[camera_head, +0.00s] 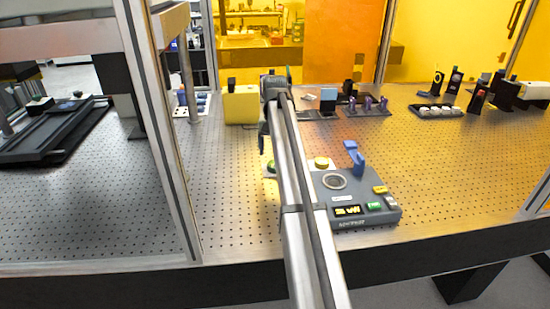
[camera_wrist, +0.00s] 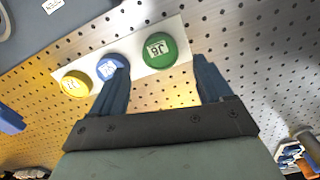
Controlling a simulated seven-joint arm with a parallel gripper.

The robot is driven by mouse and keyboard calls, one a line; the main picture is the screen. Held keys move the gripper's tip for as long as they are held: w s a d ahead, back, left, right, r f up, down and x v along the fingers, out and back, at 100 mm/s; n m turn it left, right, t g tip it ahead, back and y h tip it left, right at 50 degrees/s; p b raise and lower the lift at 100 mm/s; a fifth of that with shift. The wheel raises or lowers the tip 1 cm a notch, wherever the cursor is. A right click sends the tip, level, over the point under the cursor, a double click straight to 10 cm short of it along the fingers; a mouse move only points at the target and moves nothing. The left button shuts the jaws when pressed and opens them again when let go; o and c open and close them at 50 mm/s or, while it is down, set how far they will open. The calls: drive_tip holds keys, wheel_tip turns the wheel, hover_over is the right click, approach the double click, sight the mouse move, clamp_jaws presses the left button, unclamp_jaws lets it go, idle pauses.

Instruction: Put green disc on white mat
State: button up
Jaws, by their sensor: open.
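In the wrist view the green disc (camera_wrist: 160,50) has a white label and sits at the right end of a white strip (camera_wrist: 131,61). A blue disc (camera_wrist: 110,67) and a yellow disc (camera_wrist: 76,84) sit along the same strip to the left. I cannot tell whether this strip is the white mat; no other white mat is clear. My gripper (camera_wrist: 162,82) is open and empty, with the green disc ahead between its finger lines. In the head view the green disc (camera_head: 271,165) shows small beside my arm, which hides the blue disc.
A dark grey device (camera_head: 334,200) with a blue lever (camera_head: 355,157) stands right of my arm. A yellow box (camera_head: 241,104) stands behind. Small holders (camera_head: 368,106) and a black tray (camera_head: 435,111) are at the back right. The perforated table is clear at front left.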

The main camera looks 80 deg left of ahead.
wheel_tip(320, 180, up, 7)
idle(0.3)
drive_tip(key=shift+r, duration=0.1)
